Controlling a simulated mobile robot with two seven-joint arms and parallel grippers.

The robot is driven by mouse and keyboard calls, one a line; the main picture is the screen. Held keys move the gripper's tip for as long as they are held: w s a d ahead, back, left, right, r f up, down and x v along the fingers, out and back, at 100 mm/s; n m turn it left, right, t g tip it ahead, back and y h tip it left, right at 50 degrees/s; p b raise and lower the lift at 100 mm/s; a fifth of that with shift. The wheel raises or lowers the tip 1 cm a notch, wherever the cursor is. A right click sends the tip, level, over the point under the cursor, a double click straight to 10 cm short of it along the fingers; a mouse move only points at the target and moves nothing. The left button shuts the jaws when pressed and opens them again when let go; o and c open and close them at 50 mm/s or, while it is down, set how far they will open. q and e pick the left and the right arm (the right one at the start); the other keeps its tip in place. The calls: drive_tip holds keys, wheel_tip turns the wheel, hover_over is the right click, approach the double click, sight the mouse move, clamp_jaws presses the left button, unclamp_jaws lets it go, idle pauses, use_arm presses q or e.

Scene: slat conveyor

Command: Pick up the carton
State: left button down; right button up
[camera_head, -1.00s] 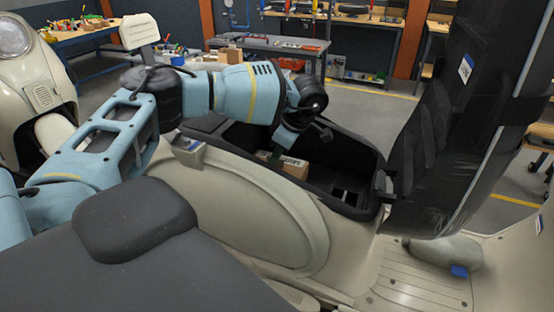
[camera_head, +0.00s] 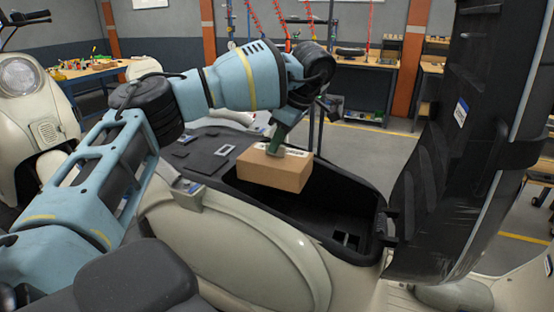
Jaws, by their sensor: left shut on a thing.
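The carton (camera_head: 273,172) is a small brown cardboard box with a printed label on its top. It hangs over the left part of the open black storage bin (camera_head: 345,193) of a cream scooter. My left gripper (camera_head: 277,148) comes down on the carton from above and is shut on it. The gripper's fingertips are partly hidden at the carton's top. The carton looks slightly tilted and raised to about the bin's rim or above it. My right gripper is not in view.
The scooter's cream side panel (camera_head: 240,250) lies in front of the bin. The raised black seat (camera_head: 455,130) stands close on the right. A second scooter (camera_head: 30,110) is at the far left. Workbenches (camera_head: 365,65) stand at the back, with open floor before them.

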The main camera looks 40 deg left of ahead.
use_arm(q)
wheel_tip(320, 180, up, 12)
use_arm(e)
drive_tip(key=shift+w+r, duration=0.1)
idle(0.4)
